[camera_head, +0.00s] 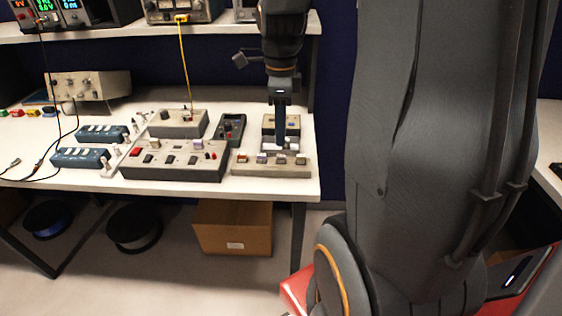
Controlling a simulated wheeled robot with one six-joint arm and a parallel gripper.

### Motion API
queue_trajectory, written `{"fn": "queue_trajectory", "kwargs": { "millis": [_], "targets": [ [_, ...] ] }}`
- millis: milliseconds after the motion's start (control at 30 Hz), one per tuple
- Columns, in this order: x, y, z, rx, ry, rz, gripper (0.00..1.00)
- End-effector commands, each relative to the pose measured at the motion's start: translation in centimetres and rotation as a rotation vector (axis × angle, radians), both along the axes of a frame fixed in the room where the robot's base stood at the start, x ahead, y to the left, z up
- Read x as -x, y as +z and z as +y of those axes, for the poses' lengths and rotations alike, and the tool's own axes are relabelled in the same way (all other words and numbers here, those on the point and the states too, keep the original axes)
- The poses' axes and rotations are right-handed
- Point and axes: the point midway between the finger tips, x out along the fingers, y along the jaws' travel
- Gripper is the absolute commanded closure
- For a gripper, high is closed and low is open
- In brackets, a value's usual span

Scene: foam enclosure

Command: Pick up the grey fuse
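A pale fuse panel (270,170) lies at the right end of the white workbench. Several small fuse-like blocks stand in a row along it. One greyish block (281,160) sits near the middle of the row and may be the grey fuse. My gripper (280,143) points straight down just behind this row, in front of a small beige box. I see it edge-on and its fingertips are small, so its opening is unclear. Whether it touches anything is hidden.
A larger switch panel (175,160) and a dark handheld meter (230,129) lie left of the fuse panel. Blue power strips (82,157) lie further left. A shelf (130,31) with instruments runs above the bench. A yellow cable (185,65) hangs from it.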

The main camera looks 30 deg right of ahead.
Motion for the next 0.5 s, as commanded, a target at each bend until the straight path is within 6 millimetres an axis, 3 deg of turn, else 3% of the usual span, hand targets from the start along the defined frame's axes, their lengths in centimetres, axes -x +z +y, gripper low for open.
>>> {"fn": "queue_trajectory", "kwargs": {
  "millis": [500],
  "targets": [
    [-0.3, -4.6, -0.4, -0.002, -0.02, 0.005, 0.67]
  ]
}}
